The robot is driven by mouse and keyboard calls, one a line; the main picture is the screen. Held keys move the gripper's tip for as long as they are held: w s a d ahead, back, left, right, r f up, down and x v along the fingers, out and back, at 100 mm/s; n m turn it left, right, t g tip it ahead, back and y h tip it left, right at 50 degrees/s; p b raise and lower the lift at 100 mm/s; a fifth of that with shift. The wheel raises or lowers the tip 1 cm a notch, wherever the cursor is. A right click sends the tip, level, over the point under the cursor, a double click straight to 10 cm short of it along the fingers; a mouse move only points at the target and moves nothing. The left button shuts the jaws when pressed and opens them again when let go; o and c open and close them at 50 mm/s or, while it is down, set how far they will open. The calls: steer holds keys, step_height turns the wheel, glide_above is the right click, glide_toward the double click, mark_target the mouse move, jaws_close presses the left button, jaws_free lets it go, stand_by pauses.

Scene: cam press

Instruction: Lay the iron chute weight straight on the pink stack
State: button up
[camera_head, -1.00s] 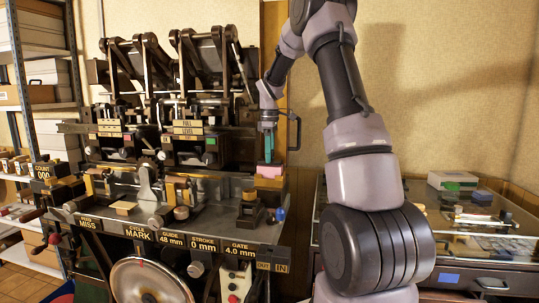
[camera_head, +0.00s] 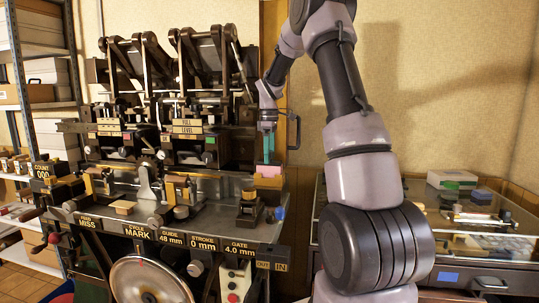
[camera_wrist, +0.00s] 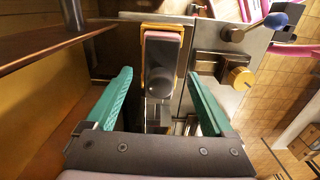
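The pink stack (camera_head: 269,170) sits in an orange-yellow holder at the right end of the press bed. In the wrist view its pink edge (camera_wrist: 163,35) shows at the far end. A dark grey slab with a round knob (camera_wrist: 160,62), which looks like the iron chute weight, lies on the stack, roughly in line with it. My gripper (camera_head: 268,152) is above the stack, pointing down. In the wrist view its green fingers (camera_wrist: 158,95) are wide apart, one on each side of the slab, with gaps and no contact visible. The weight is hard to make out in the head view.
A dark block with a brass knob (camera_wrist: 238,76) stands close to the right of the stack, with a blue-knobbed lever (camera_wrist: 276,21) beyond. A brown panel (camera_wrist: 40,100) is close on the left. The glass-topped cabinet (camera_head: 480,232) stands at right.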

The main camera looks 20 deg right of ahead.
step_height(320, 180, up, 10)
steer(key=shift+r, duration=0.35)
stand_by(0.4)
steer(key=s+a+r+m+t, duration=0.2)
steer(key=s+a+r+m, duration=0.15)
steer(key=s, duration=0.55)
steer(key=s+a+r+m+t, duration=0.2)
steer(key=s+a+r+m, duration=0.15)
steer(key=s, duration=0.45)
steer(key=s+a+f+m+t+y, duration=0.1)
steer(key=s+m, duration=0.3)
steer(key=s, duration=0.3)
steer(key=s+a+f+m+t+y, duration=0.1)
steer(key=s+m, duration=0.3)
steer(key=s, duration=0.4)
steer(key=shift+s+a+f+t, duration=0.25)
steer(key=shift+a+f+t, duration=0.35)
steer(key=shift+f, duration=0.2)
